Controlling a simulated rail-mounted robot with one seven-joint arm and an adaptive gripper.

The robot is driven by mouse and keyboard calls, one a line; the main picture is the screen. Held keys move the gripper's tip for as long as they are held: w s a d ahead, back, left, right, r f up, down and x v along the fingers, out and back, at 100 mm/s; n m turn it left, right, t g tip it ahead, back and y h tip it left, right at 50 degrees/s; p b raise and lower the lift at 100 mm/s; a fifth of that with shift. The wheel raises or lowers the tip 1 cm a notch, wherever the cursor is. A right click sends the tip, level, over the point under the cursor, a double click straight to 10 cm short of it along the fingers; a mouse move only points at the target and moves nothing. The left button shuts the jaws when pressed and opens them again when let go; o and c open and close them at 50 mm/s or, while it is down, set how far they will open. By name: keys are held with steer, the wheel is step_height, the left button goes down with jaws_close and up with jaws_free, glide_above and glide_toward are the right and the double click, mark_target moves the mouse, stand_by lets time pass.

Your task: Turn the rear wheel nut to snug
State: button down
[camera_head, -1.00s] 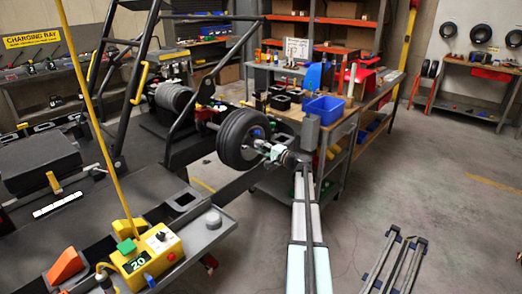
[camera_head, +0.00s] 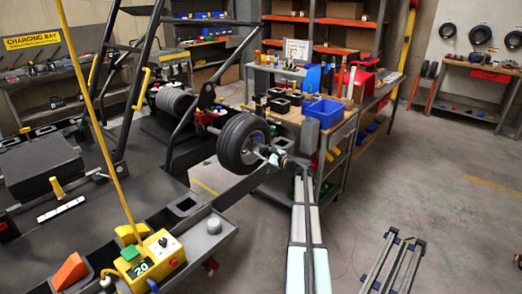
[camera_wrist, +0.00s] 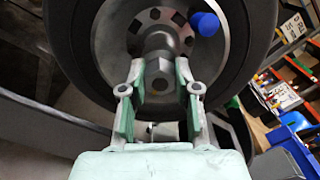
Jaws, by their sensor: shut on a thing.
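The rear wheel (camera_head: 231,155), a black tyre on a grey rim, stands at the kart's rear corner in the head view. It fills the upper part of the wrist view (camera_wrist: 75,50). The wheel nut (camera_wrist: 158,86) sits at the hub's centre, facing the wrist camera, between my fingertips. My gripper (camera_wrist: 157,78) is shut on the nut, one green-padded finger on each side. In the head view my gripper (camera_head: 273,156) reaches the hub from the right and hides the nut. A blue cap-like part (camera_wrist: 204,23) sticks out from the rim, upper right of the nut.
A control box (camera_head: 150,259) with a yellow pole stands on the kart stand at the front left. A workbench with a blue bin (camera_head: 325,112) is close behind my arm. A grey metal frame (camera_head: 393,262) lies on the floor at right. Floor further right is clear.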

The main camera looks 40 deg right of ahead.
steer(key=shift+w+r+m+p, duration=0.1)
steer(key=shift+m+p, duration=0.3)
steer(key=shift+m, duration=0.5)
steer(key=c, duration=0.8)
jaws_free()
steer(key=shift+c, duration=0.2)
steer(key=v, duration=1.2)
